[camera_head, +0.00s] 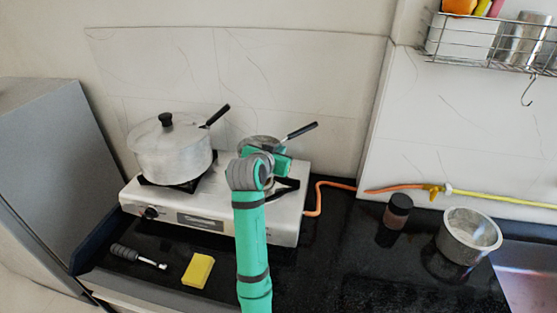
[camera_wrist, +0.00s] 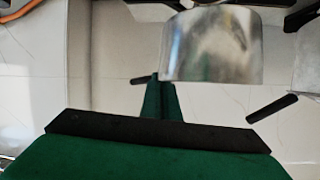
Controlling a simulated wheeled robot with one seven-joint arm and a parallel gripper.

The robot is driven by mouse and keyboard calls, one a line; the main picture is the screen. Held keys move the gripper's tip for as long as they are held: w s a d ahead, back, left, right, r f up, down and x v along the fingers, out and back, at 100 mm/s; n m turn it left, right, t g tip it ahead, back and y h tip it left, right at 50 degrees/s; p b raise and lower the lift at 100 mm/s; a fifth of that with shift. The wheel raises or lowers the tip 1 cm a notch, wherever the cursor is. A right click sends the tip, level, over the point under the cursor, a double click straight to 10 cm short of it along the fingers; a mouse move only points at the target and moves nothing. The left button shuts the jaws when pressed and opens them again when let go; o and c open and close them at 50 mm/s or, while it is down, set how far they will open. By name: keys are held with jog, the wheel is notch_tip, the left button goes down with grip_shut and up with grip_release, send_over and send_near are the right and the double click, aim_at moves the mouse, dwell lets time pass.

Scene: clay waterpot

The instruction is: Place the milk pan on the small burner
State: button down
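My gripper (camera_head: 281,163) is at the pan's handle side. In the wrist view, which looks inverted, the shiny pan (camera_wrist: 212,45) hangs close to the fingers. My narrow green gripper fingers (camera_wrist: 160,82) look closed together across its handle (camera_wrist: 138,81). The small burner (camera_head: 285,189) shows a dark grate right of my arm. Any gap beneath the pan is hidden.
A large lidded pot (camera_head: 172,153) stands on the left burner; its black handle (camera_head: 217,115) points toward the milk pan. An orange hose (camera_head: 322,198) runs right of the stove. A jar (camera_head: 397,212), metal bowl (camera_head: 468,236), yellow sponge (camera_head: 198,270) and lighter (camera_head: 138,256) are on the counter.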

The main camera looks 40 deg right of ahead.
jog(key=shift+w+d+f, duration=0.1)
jog(key=shift+w+f, duration=0.05)
jog(key=shift+f, duration=0.05)
jog(key=shift+w+d+f, duration=0.1)
jog(key=shift+w+f, duration=0.05)
jog(key=shift+f, duration=1.5)
jog(key=shift+f, duration=0.2)
jog(key=c, duration=2)
grip_release()
jog(key=shift+r, duration=0.15)
jog(key=shift+a+r, duration=0.15)
jog(key=shift+a, duration=0.1)
jog(key=v, duration=1.1)
jog(key=shift+s+a, duration=0.1)
jog(key=shift+s, duration=0.25)
